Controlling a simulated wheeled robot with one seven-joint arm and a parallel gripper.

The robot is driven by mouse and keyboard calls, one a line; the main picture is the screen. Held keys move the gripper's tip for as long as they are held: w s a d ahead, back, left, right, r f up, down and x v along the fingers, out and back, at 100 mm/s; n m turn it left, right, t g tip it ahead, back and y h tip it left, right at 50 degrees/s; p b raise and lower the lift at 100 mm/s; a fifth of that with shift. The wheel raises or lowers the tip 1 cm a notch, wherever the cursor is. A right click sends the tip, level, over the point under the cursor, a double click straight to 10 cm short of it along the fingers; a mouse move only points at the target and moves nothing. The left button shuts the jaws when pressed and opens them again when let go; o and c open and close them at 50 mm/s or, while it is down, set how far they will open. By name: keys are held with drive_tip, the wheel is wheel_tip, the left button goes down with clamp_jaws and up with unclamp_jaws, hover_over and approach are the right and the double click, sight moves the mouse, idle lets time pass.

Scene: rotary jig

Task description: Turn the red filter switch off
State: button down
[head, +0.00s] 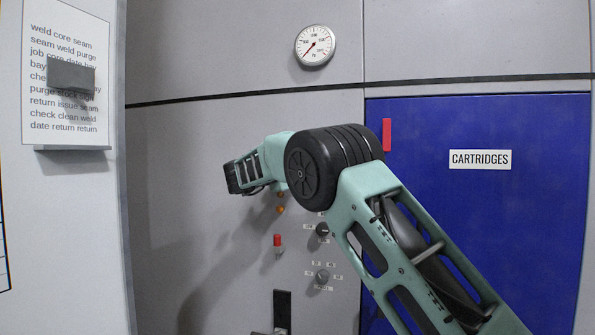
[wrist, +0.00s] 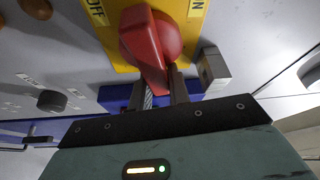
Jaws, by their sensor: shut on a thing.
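The red filter switch (wrist: 150,40) is a red rotary knob with a raised handle on a yellow plate (wrist: 113,40). OFF is printed on the plate's left side and ON on its right, in the wrist view. My gripper (wrist: 160,90) is shut on the lower end of the red handle, one finger on each side. The handle runs down the picture, tilted slightly right; I cannot tell which setting it marks. In the head view the switch does not show and my arm covers part of the panel.
A gauge (head: 315,45), dark knobs (head: 322,276), a red button (head: 277,240) and a black lever slot (head: 282,310) are on the grey panel. A blue door (head: 500,230) is at right. In the wrist view a small grey block (wrist: 213,68) sits beside the plate.

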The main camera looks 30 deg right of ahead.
drive_tip(key=shift+w+a+f+m+y+b, duration=0.2)
drive_tip(key=shift+f+m+y+b, duration=0.2)
drive_tip(key=shift+m, duration=0.4)
drive_tip(key=shift+r+m, duration=0.1)
drive_tip(key=shift+m, duration=0.2)
drive_tip(key=c, duration=1.3)
unclamp_jaws()
drive_tip(key=shift+a, duration=0.1)
drive_tip(key=shift+w, duration=0.2)
drive_tip(key=shift+s, duration=0.1)
drive_tip(key=b+v, duration=0.2)
drive_tip(key=v, duration=1.5)
drive_tip(key=shift+s+a, duration=0.1)
drive_tip(key=shift+s, duration=0.05)
